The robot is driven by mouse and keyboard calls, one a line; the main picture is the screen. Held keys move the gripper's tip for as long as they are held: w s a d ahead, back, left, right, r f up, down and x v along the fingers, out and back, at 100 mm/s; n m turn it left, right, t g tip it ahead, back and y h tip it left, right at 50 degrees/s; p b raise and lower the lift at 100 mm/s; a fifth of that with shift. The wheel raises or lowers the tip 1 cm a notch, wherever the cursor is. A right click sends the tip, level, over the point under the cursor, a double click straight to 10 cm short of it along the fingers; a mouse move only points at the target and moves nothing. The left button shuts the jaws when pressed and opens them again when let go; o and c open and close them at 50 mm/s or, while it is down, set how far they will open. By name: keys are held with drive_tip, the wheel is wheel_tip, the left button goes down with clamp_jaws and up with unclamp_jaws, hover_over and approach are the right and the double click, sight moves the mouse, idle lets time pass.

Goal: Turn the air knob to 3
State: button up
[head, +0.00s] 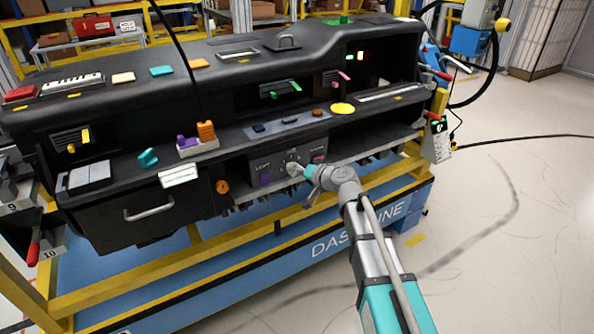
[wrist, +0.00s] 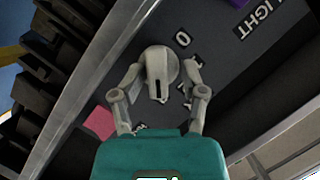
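The air knob (wrist: 160,70) is a round light-grey dial with a raised grip carrying a dark line, on a dark panel. In the wrist view the marked end of the grip points down, towards my gripper's body. A white "0" (wrist: 182,39) is printed up and right of the dial. Other white marks beside and below it are partly hidden by my right finger. My gripper (wrist: 161,78) is open, with one finger on each side of the knob and small gaps visible. In the head view my gripper (head: 303,171) is at the panel and partly covers the knob (head: 291,169).
A purple knob (head: 265,178) marked LIGHT is left of the air knob, and a pink knob (head: 319,158) is to its right. A slotted ledge (wrist: 62,62) runs along the panel's lower edge. An orange round part (head: 222,186) sits further left.

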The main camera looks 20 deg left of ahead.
drive_tip(key=shift+f, duration=0.1)
idle(0.3)
drive_tip(key=shift+s+d+f, duration=0.25)
drive_tip(key=shift+d, duration=0.2)
drive_tip(key=s+d+f+m+g+h, duration=0.15)
drive_tip(key=s+d+f+h, duration=0.35)
drive_tip(key=d, duration=0.9)
drive_tip(key=s+d+f+m+g+h, duration=0.1)
drive_tip(key=s+d+f+g+h, duration=0.45)
drive_tip(key=d, duration=0.85)
drive_tip(key=s+d+f+m+t+h, duration=0.1)
drive_tip(key=s+d+f+h, duration=0.15)
drive_tip(key=s+d, duration=0.85)
drive_tip(key=w+d+r+p, duration=0.1)
drive_tip(key=w+r+p, duration=0.1)
drive_tip(key=r+p, duration=0.8)
drive_tip(key=w+d+r+p, duration=0.2)
drive_tip(key=r+p, duration=0.7)
drive_tip(key=shift+w+d+r+h+p, duration=0.15)
drive_tip(key=shift+d+r+h+p, duration=0.05)
drive_tip(key=shift+r+h+p, duration=0.2)
drive_tip(key=shift+d+f, duration=0.1)
drive_tip(key=shift+d, duration=0.1)
